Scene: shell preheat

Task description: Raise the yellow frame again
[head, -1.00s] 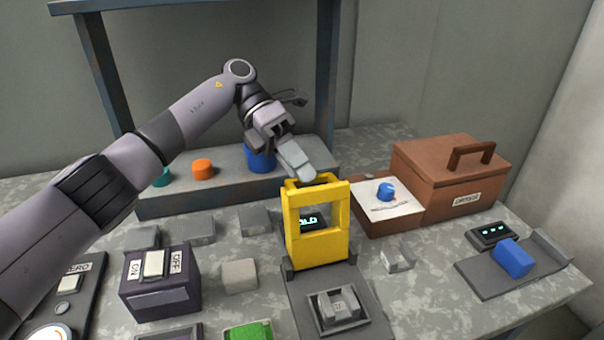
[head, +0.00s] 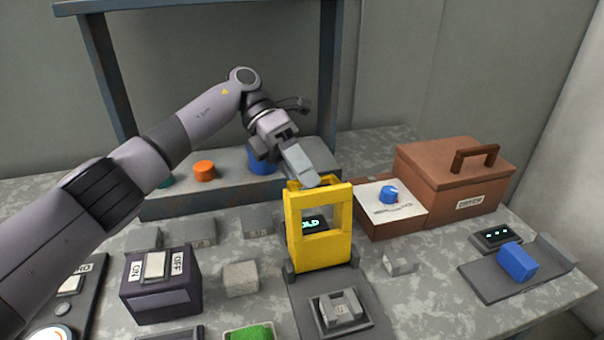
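The yellow frame (head: 320,255) stands upright at the back end of a grey base plate (head: 368,327). A small dark display with lit letters ending in "OLD" shows through its window. My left gripper (head: 305,178) is at the top bar of the frame, its fingers reaching down over it from behind and left. The fingers look close together, but I cannot tell whether they are shut on the bar or only touch it. My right gripper is not in the picture.
A brown box labelled "DRYER" (head: 440,188), a white panel with a blue knob (head: 388,194) and a blue block on a grey tray (head: 478,284) lie right. A purple ON/OFF switch box (head: 160,300) stands left.

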